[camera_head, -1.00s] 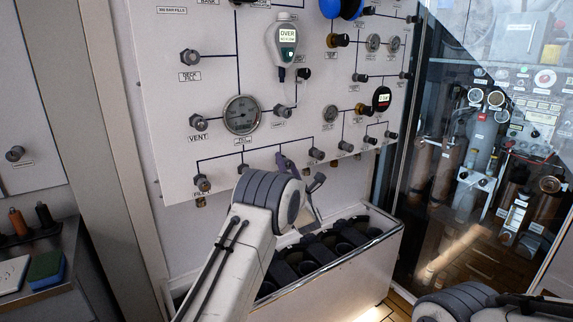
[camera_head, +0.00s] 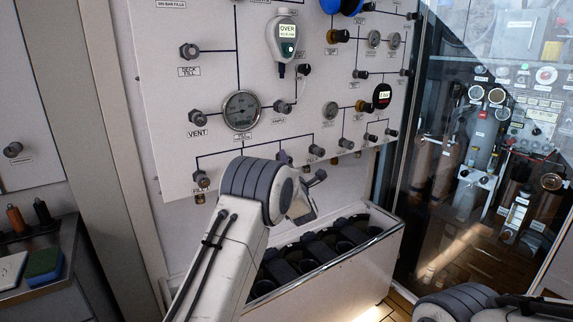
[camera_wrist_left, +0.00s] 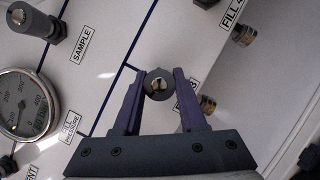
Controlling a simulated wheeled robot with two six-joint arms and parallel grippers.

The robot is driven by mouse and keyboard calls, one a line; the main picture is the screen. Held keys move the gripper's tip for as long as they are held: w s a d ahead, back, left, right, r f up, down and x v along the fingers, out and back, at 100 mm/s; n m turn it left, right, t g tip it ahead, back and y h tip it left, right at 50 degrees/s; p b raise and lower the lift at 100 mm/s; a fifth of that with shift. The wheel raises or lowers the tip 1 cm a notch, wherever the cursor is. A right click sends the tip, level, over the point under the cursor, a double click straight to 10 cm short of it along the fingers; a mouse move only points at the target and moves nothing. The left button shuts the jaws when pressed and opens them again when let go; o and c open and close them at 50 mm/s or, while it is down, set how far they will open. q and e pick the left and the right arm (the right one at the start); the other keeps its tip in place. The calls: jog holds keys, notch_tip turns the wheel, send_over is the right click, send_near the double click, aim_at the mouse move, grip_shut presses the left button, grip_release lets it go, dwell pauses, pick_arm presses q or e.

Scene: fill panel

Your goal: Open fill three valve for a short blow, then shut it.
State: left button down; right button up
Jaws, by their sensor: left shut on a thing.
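The fill three valve knob (camera_wrist_left: 157,86) is a dark round knob on the white panel, seen end-on in the left wrist view. In the head view my left wrist hides most of the gripper; a purple finger (camera_head: 283,157) shows at the panel's lower row. How far the valve is turned cannot be told. My right gripper is outside the views.
Neighbouring fill knobs (camera_head: 202,180) and (camera_head: 316,150) stand close by in the same row. The fill pressure gauge (camera_head: 241,110) is above, also in the wrist view (camera_wrist_left: 25,105). An open-topped bin (camera_head: 330,268) with dark cylinders stands below. A glass panel (camera_head: 480,150) is at right.

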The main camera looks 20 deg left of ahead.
pick_arm(q)
jog(key=m+h, duration=0.1)
jog(key=m, duration=0.2)
jog(key=shift+r+g, duration=0.15)
jog(key=shift+g, duration=0.15)
jog(key=shift+r+m+g+h+p, duration=0.1)
jog(key=shift+m+g+h+p, duration=0.25)
jog(key=shift+m+p, duration=0.45)
jog(key=m+g+p, duration=0.2)
jog(key=m+p, duration=0.2)
jog(key=p, duration=0.3)
jog(key=m+g+p, duration=0.2)
jog(key=m+p, duration=0.2)
jog(key=p, duration=0.4)
jog(key=shift+r, duration=0.15)
jog(key=shift+f+m+g+p, duration=0.2)
jog(key=shift+m+g+p, duration=0.25)
jog(key=shift+p, duration=0.6)
jog(key=shift+c, duration=2.4)
grip_release()
jog(key=shift+f, duration=0.1)
jog(key=shift+d, duration=0.1)
